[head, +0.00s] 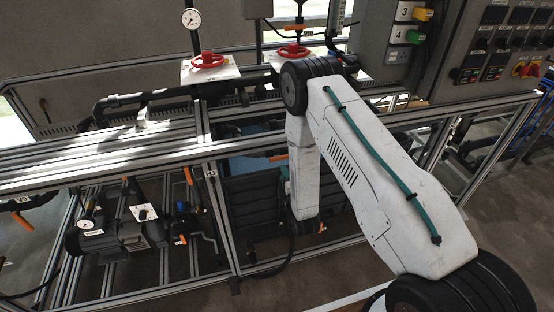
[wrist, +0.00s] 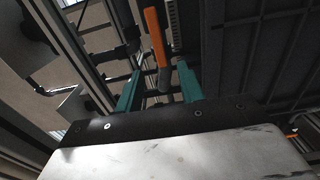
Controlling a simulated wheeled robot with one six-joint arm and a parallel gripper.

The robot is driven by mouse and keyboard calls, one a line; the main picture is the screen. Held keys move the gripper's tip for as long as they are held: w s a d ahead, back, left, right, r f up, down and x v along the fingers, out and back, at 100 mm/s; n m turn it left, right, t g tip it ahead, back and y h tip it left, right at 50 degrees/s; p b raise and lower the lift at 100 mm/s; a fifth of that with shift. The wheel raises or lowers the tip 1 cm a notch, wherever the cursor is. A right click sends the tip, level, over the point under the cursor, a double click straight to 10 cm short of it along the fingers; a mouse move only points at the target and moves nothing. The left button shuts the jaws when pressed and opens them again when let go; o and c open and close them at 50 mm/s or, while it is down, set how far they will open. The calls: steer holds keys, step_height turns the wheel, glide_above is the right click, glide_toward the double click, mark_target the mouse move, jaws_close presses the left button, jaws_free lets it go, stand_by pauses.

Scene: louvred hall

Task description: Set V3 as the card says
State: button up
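In the wrist view my gripper (wrist: 160,88) has its two teal fingers apart, with a gap on each side of an orange-gripped lever (wrist: 155,38). The lever's grey part lies between the fingers in this view; I cannot tell whether it touches either one. In the head view an orange lever (head: 277,157) shows just left of my arm, below the bench rail. There my gripper is mostly hidden behind the arm, with only a bit of teal showing. I cannot make out a V3 tag for certain. No card is readable.
Two red handwheels (head: 208,61) stand along the back pipe, with a gauge (head: 191,18) above. A pump (head: 115,236) sits low at left. Aluminium rails (head: 110,160) cross around my arm. A control panel (head: 495,45) stands at the right. Black ribbed panelling (wrist: 265,60) is close at right.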

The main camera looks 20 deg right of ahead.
mark_target(277, 159)
steer(key=shift+w, duration=4.7)
jaws_close()
steer(key=shift+r, duration=0.1)
